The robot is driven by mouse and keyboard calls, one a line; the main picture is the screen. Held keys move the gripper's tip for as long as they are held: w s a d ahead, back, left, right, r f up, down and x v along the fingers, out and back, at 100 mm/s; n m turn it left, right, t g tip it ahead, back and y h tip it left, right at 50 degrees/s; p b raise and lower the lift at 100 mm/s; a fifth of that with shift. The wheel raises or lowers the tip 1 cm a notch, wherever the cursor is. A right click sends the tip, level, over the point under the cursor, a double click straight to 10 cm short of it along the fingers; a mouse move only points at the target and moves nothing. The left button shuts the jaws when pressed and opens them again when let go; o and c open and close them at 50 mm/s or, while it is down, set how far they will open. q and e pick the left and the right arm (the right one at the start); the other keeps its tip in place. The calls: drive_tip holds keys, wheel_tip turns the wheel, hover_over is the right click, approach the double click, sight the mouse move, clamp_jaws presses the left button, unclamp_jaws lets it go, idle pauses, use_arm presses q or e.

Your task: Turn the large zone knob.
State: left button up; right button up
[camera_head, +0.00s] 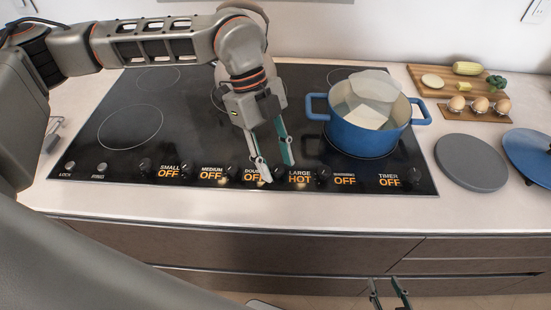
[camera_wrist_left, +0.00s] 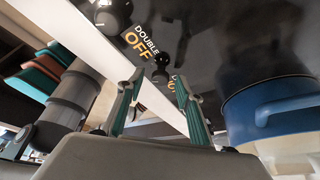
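The black cooktop has a row of dark knobs with orange labels along its front edge. The large zone knob (camera_head: 279,172) sits just left of the label that reads LARGE HOT; it also shows in the left wrist view (camera_wrist_left: 160,74). My left gripper (camera_head: 278,173) reaches down over the front edge with its fingers apart, one on each side of this knob. Its green-padded fingers also show in the left wrist view (camera_wrist_left: 158,84). I cannot tell whether they touch the knob. My right gripper (camera_head: 388,290) is open and empty, low in front of the drawers.
A blue pot (camera_head: 366,133) stands on the cooktop right of my left gripper. A grey round plate (camera_head: 471,163), a board with vegetables (camera_head: 457,80), eggs on a small tray and a blue lid (camera_head: 530,155) lie on the right counter. Neighbouring knobs flank the fingers.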

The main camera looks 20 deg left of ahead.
use_arm(q)
drive_tip(key=v, duration=1.2)
drive_tip(key=shift+a+f, duration=0.1)
